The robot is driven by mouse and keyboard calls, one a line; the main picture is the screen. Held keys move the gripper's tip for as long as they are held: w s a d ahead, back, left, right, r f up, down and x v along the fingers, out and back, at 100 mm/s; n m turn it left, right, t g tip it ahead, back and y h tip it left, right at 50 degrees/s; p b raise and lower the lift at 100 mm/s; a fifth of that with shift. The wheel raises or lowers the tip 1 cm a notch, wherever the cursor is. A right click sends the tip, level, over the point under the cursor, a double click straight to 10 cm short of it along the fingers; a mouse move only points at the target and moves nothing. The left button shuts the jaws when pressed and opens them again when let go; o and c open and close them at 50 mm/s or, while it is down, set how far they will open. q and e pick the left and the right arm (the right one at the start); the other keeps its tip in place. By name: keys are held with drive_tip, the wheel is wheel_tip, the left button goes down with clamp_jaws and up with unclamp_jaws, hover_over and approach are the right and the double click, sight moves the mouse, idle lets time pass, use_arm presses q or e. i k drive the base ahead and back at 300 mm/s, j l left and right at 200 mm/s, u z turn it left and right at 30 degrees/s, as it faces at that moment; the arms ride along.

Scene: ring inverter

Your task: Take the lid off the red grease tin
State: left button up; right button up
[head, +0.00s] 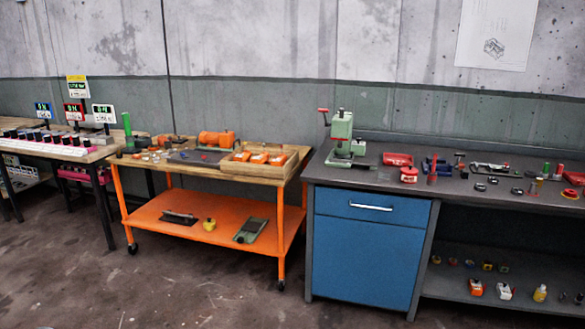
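I see no gripper of mine in the head view. A small red container (409,175) stands near the front edge of the grey workbench, just right of the green press; it may be the red grease tin, but it is too small to be sure. Its top looks narrower than its body; I cannot tell whether a lid is on it. A wider red object (397,159) lies just behind it. Another red object (573,178) shows at the right edge of the picture.
The grey workbench (345,176) carries a green press (341,130) and several small tools and parts. Its blue cabinet (365,255) is closed. An orange cart (215,225) stands left, and a table (50,148) with small screens beyond it. Open concrete floor (190,290) lies in front.

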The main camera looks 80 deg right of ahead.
sight(408, 169)
drive_tip(key=z, duration=3.55)
drive_tip(key=i+j, duration=0.2)
drive_tip(key=i, duration=0.45)
drive_tip(key=i+j+u, duration=0.1)
drive_tip(key=i+j, duration=0.15)
drive_tip(key=i, duration=0.4)
drive_tip(key=i+j, duration=0.15)
drive_tip(key=i, duration=0.5)
drive_tip(key=i+j, duration=0.2)
drive_tip(key=i, duration=0.45)
drive_tip(key=i+j+u, duration=0.1)
drive_tip(key=i, duration=0.55)
